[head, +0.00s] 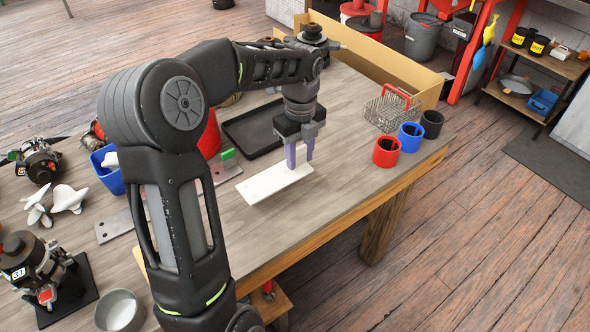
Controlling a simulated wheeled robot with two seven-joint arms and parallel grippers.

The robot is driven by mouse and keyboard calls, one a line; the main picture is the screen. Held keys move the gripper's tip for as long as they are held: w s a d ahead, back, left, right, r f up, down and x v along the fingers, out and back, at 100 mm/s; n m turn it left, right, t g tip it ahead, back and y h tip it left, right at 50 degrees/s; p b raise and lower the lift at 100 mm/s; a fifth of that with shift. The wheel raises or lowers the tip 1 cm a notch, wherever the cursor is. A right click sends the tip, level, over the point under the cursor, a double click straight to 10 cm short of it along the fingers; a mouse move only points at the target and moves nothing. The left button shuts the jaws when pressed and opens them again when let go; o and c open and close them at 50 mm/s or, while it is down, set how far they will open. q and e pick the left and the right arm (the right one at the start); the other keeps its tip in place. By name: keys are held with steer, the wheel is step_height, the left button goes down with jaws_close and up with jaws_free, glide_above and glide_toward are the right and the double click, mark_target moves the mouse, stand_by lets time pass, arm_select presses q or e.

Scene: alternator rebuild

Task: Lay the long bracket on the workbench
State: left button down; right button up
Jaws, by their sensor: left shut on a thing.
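The long bracket, a flat off-white piece (270,185), is near the middle of the workbench (330,207), with its long side running from lower left to upper right. My left gripper (300,161) points straight down at the bracket's right end and is shut on it. The bracket is low over the bench top; I cannot tell whether it touches the wood. My left arm crosses the view in front and hides part of the bench. My right gripper is not in view.
A dark tray (247,134) lies behind the bracket. Red (386,152), blue (411,137) and black (432,124) cups and a wire basket (388,112) stand to the right. A grey metal strip (117,226) lies left. Bare bench shows in front of the bracket.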

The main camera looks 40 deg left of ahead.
arm_select(q)
steer(key=shift+f, duration=0.2)
steer(key=shift+f, duration=2.5)
steer(key=shift+f, duration=0.1)
steer(key=c, duration=0.9)
jaws_free()
steer(key=shift+c, duration=0.2)
step_height(320, 180, up, 12)
steer(key=shift+r, duration=0.1)
